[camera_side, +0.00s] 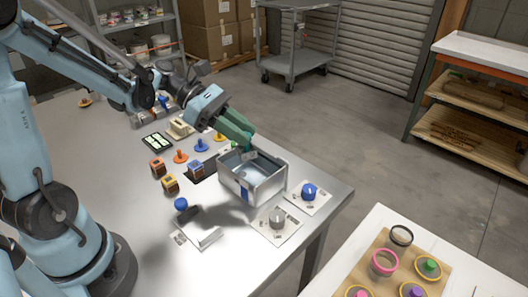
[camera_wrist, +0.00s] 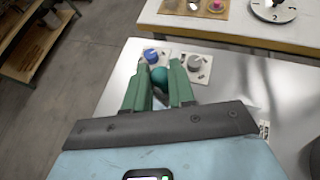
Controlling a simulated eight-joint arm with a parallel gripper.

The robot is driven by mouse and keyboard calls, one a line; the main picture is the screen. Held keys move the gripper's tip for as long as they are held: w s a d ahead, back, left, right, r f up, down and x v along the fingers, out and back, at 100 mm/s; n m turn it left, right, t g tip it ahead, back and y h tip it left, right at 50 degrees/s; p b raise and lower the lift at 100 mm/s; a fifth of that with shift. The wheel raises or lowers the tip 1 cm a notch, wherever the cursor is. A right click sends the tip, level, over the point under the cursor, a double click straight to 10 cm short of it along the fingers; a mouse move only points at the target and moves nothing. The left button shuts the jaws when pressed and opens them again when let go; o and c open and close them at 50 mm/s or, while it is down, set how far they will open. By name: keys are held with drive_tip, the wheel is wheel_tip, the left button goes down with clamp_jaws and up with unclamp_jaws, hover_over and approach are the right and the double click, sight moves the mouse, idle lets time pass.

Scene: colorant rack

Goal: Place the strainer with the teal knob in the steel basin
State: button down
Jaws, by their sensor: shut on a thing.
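My gripper (camera_side: 240,135) is over the back left side of the steel basin (camera_side: 268,190), an open square box on the metal table. In the wrist view, my gripper (camera_wrist: 158,82) has its green fingers closed around a round teal knob (camera_wrist: 159,74), the top of the strainer. The strainer's body is hidden by the fingers and the knob, so I cannot tell whether it touches the basin. The basin cannot be made out in the wrist view.
Plates with a blue knob (camera_side: 309,191) and a grey knob (camera_side: 277,217) stand right and in front of the basin. Orange (camera_side: 180,156) and blue (camera_side: 201,145) knobbed pieces and small boxes (camera_side: 170,184) stand to its left. A side table (camera_side: 335,275) holds coloured rings.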

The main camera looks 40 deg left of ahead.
drive_tip(key=shift+w+a+f, duration=0.4)
drive_tip(key=shift+a+f, duration=0.45)
drive_tip(key=shift+f, duration=0.4)
drive_tip(key=shift+w+a+f, duration=0.45)
drive_tip(key=shift+a+f, duration=0.35)
drive_tip(key=shift+f, duration=0.4)
drive_tip(key=shift+w+a+f, duration=0.4)
drive_tip(key=shift+a+f, duration=0.45)
drive_tip(key=shift+f, duration=0.4)
drive_tip(key=shift+f, duration=0.6)
drive_tip(key=c, duration=0.9)
unclamp_jaws()
drive_tip(key=shift+c, duration=0.2)
drive_tip(key=shift+r, duration=0.1)
